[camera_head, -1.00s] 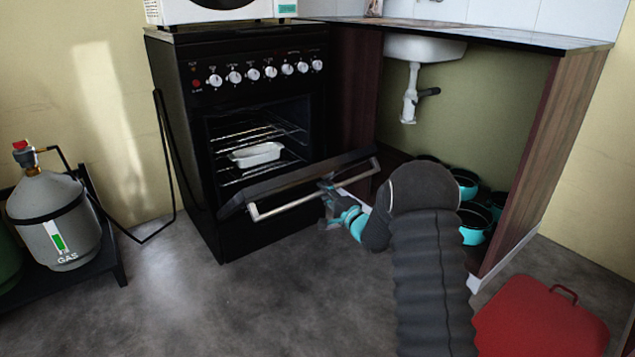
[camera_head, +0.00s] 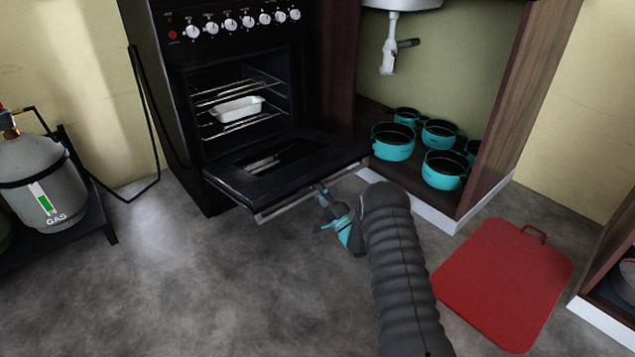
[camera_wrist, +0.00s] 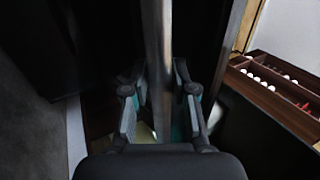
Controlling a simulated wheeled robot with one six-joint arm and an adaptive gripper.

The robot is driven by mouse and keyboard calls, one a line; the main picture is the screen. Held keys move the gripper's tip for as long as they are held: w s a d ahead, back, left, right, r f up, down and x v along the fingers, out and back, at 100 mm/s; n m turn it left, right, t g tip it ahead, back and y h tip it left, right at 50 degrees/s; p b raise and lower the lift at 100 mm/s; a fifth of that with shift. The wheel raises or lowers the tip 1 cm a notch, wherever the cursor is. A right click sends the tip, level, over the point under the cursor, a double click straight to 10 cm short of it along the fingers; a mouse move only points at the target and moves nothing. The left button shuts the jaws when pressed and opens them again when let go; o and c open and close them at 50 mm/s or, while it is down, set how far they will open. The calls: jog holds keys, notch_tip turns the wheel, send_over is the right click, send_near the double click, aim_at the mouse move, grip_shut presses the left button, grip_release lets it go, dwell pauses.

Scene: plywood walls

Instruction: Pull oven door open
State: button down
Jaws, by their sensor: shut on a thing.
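The black oven door (camera_head: 330,155) is swung down and lies nearly flat, with the oven cavity open behind it. Its silver bar handle (camera_head: 285,208) runs along the front edge. My gripper (camera_head: 324,195) is at the handle, right of its middle. In the wrist view the handle (camera_wrist: 158,60) passes between the two fingers of my gripper (camera_wrist: 160,100), which are shut on it. A white dish (camera_head: 238,109) sits on a wire rack inside the oven.
A grey gas cylinder (camera_head: 40,180) stands on a dark stand at left. Teal pots (camera_head: 392,143) sit in the open cabinet under the sink at right. A red board (camera_head: 505,280) lies on the floor at right. The floor before the oven at left is clear.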

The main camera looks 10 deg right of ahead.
jog(key=shift+d+f+t, duration=0.25)
jog(key=shift+f+t, duration=0.05)
jog(key=shift+f, duration=0.55)
jog(key=c, duration=1)
grip_release()
jog(key=shift+a, duration=0.15)
jog(key=shift+f, duration=0.1)
jog(key=shift+s, duration=0.1)
jog(key=v, duration=1.2)
jog(key=shift+f, duration=0.1)
